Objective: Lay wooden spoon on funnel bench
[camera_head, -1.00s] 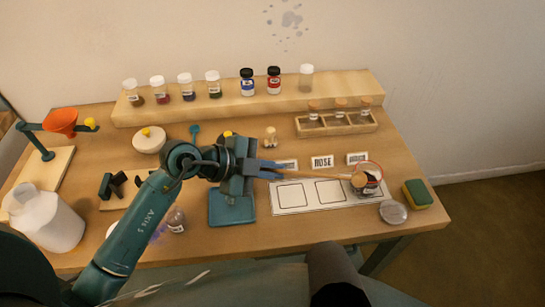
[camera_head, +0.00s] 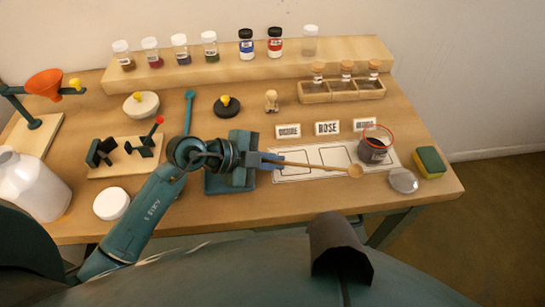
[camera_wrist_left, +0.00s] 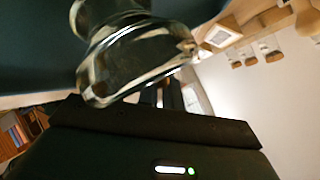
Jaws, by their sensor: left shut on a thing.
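My left gripper (camera_head: 268,160) is shut on the handle of a wooden spoon (camera_head: 318,167). The spoon points right, its bowl in front of a dark jar with a red rim (camera_head: 373,150). Whether the spoon touches anything below is unclear. The orange funnel (camera_head: 44,83) is on a stand with a pale wooden base (camera_head: 32,138) at the far left, away from the gripper. In the left wrist view a blurred clear glass thing (camera_wrist_left: 135,55) fills the upper left; the spoon cannot be made out there. My right gripper is not in view.
A white bottle (camera_head: 32,185) stands in front of the funnel base. A board with dark tools (camera_head: 125,168), a white bowl (camera_head: 141,106) and a white lid (camera_head: 111,203) lie between base and arm. A shelf of jars (camera_head: 250,65) runs along the back. A sponge (camera_head: 430,162) is at right.

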